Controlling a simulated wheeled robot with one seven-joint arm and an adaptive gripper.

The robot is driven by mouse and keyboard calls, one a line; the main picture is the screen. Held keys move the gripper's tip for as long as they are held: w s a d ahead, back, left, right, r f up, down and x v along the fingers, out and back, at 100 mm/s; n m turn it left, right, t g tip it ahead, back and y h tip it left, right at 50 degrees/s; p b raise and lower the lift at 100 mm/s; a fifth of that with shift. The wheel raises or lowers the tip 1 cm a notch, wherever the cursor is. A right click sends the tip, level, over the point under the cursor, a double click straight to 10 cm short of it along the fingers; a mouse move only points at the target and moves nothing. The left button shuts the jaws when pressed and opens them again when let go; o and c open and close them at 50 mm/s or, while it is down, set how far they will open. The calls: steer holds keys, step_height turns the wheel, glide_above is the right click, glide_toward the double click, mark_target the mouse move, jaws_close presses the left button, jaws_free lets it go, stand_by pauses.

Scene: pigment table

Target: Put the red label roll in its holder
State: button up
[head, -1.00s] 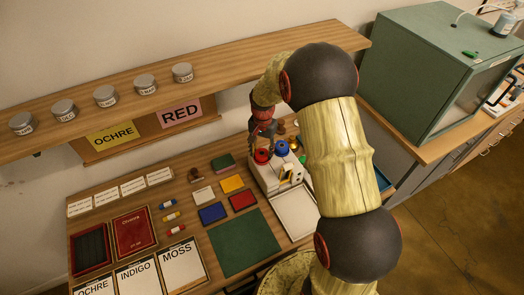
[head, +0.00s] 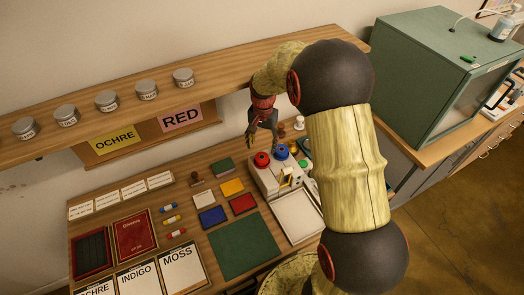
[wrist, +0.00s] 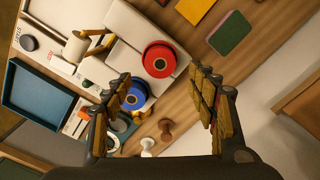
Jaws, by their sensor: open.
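The red label roll (head: 262,159) sits on the white holder block (head: 262,178), beside the blue roll (head: 281,152). In the wrist view the red roll (wrist: 160,60) lies flat at one end of the white block (wrist: 133,25), its round face and dark centre showing; the blue roll (wrist: 134,96) is close beside it. My gripper (head: 263,140) is open and empty, above and behind the red roll. In the wrist view its two fingers (wrist: 160,75) stand wide apart, with the red roll in view beyond them and not touched. How the roll is seated underneath is hidden.
A shelf (head: 130,100) with several lidded jars runs along the wall behind. A green mat (head: 243,243), coloured pads and a white tray (head: 298,216) lie in front. Wooden stamps (wrist: 166,129) stand near the rolls. A green cabinet (head: 430,75) stands at right.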

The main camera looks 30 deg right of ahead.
steer(key=s+a+r+n+t, duration=0.1)
steer(key=s+a+r+n, duration=0.3)
steer(key=r, duration=0.6)
steer(key=s+a+r+t, duration=0.1)
steer(key=s+a+r, duration=0.1)
steer(key=s+r, duration=0.6)
steer(key=s+a+r+n+t, duration=0.1)
steer(key=s+a+r+n, duration=0.1)
steer(key=s, duration=0.5)
steer(key=s+a+r+n+t, duration=0.2)
steer(key=s+a+r+n, duration=0.1)
steer(key=s, duration=0.5)
steer(key=shift+s+a+r+n, duration=0.2)
steer(key=shift+a+r+n, duration=0.1)
steer(key=shift+r+n, duration=0.3)
steer(key=shift+r, duration=0.1)
